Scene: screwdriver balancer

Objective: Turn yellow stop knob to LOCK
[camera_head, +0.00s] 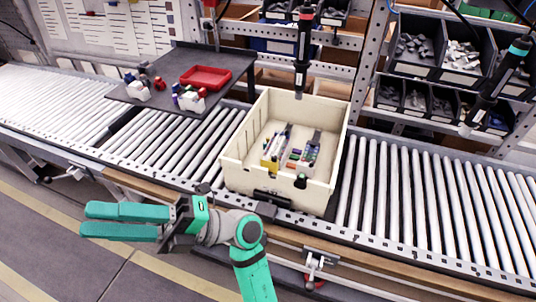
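My gripper (84,220) is at the lower left, in front of the conveyor and over the floor. Its two teal fingers point left, with a narrow gap between them and nothing held. I cannot make out a yellow stop knob or a LOCK mark. A screwdriver with a red ring (303,50) hangs upright above the cream bin. Another with a teal ring (500,82) hangs tilted at the right. The balancers above them are outside the view. My gripper is well apart from both screwdrivers.
The cream bin (328,197) stands on the roller conveyor (445,200) with small parts inside. A dark tray table (232,62) holds a red tray (206,68) and small parts. Shelves with black parts bins (462,76) stand behind. A clamp (318,262) sticks out from the front rail.

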